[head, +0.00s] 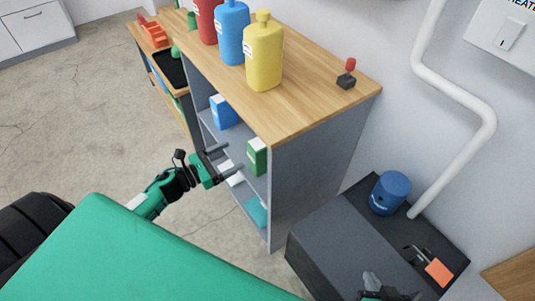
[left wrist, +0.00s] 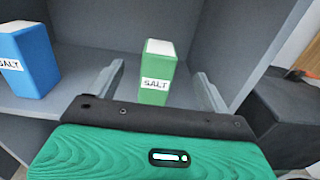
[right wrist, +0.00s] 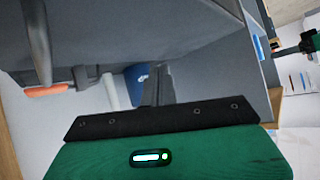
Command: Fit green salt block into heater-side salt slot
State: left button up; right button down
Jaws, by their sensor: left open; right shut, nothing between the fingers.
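The green salt block (head: 257,157) stands upright on a shelf of the grey cabinet, at its right end. My left gripper (head: 229,159) is open and reaches toward it from the left. In the left wrist view the green salt block (left wrist: 156,75) stands between the two spread fingers (left wrist: 160,88), with gaps at both sides. My right gripper (right wrist: 160,86) is shut and empty near a dark grey unit (head: 345,245); in the head view only a little of it (head: 385,292) shows at the bottom edge. I cannot make out the heater-side salt slot.
A blue salt block (head: 222,112) stands on the same shelf, left of the green one. Red, blue and yellow bottles (head: 263,55) stand on the wooden top. A blue container (head: 390,193), a white pipe (head: 470,140) and an orange-handled part (head: 439,271) are at the dark unit.

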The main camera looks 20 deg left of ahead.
aim_at(262, 155)
pick_arm(q)
jog(key=shift+f+x, duration=0.15)
jog(key=shift+x, duration=2.9)
jog(key=shift+f+x, duration=0.1)
jog(key=shift+x, duration=3)
jog(key=shift+s+d, duration=0.1)
grip_shut()
jog(key=shift+r, duration=0.2)
